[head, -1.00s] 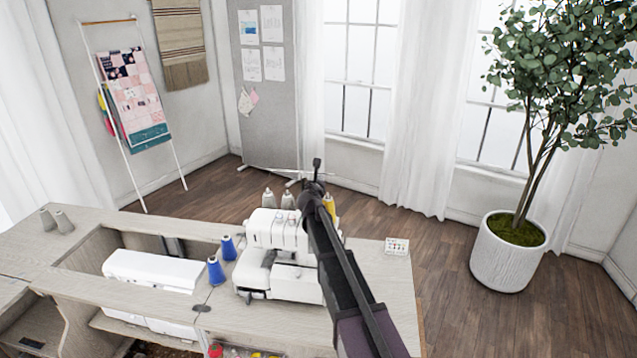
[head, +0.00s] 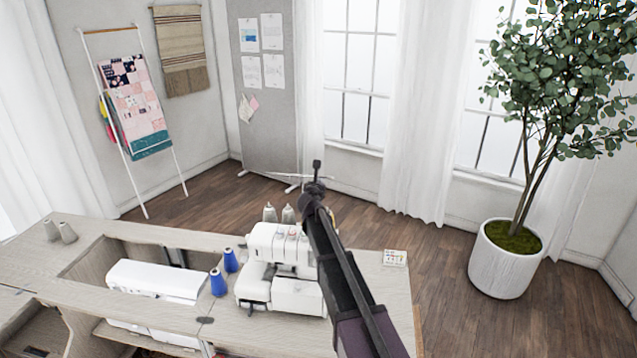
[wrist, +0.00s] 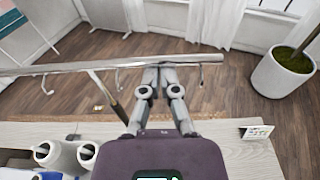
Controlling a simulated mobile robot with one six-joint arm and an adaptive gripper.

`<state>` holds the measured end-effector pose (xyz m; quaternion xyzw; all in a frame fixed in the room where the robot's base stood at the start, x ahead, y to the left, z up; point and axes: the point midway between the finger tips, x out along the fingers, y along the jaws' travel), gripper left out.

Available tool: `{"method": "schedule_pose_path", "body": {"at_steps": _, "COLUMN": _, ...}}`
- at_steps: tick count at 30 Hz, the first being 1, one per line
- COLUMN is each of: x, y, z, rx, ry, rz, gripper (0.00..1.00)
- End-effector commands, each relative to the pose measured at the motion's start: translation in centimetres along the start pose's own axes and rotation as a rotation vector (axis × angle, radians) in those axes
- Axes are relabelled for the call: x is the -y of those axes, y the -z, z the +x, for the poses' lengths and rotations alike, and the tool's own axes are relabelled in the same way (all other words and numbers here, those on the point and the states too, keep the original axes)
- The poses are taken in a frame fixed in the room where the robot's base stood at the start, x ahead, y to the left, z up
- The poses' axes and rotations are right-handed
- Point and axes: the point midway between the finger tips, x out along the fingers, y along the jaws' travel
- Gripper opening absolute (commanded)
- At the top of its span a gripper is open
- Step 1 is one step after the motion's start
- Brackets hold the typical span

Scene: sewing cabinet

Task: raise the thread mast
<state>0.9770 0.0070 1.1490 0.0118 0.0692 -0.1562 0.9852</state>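The thread mast shows in the wrist view as a pale horizontal bar (wrist: 100,66) with small hooks, on a thin dark post (wrist: 108,97) that runs down towards the table. In the head view the bar (head: 275,174) is a thin light line above the white serger (head: 282,250). My gripper (wrist: 158,70) has its fingers drawn together at the bar, right of the post, and looks shut on it; the exact contact is hard to see. In the head view my gripper (head: 317,180) is above the serger, and my arm hides its right side.
Grey cones (head: 279,213) stand behind the serger, blue cones (head: 224,272) to its left. A white sewing machine (head: 155,281) sits in the cabinet recess. A small card (head: 395,258) stands at the table's right. A potted tree (head: 505,260) is on the floor at right.

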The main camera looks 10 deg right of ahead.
Motion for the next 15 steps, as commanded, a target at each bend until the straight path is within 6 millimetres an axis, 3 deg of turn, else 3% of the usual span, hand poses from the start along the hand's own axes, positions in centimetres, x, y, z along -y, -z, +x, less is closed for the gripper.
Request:
{"method": "schedule_pose_path", "body": {"at_steps": 1, "x": 0.1, "y": -1.6, "z": -0.2, "rx": 0.0, "ry": 0.001, "rz": 0.0, "gripper": 0.0}}
{"method": "schedule_pose_path", "body": {"at_steps": 15, "x": 0.0, "y": -8.1, "z": -1.1, "rx": 0.0, "ry": 0.001, "rz": 0.0, "gripper": 0.0}}
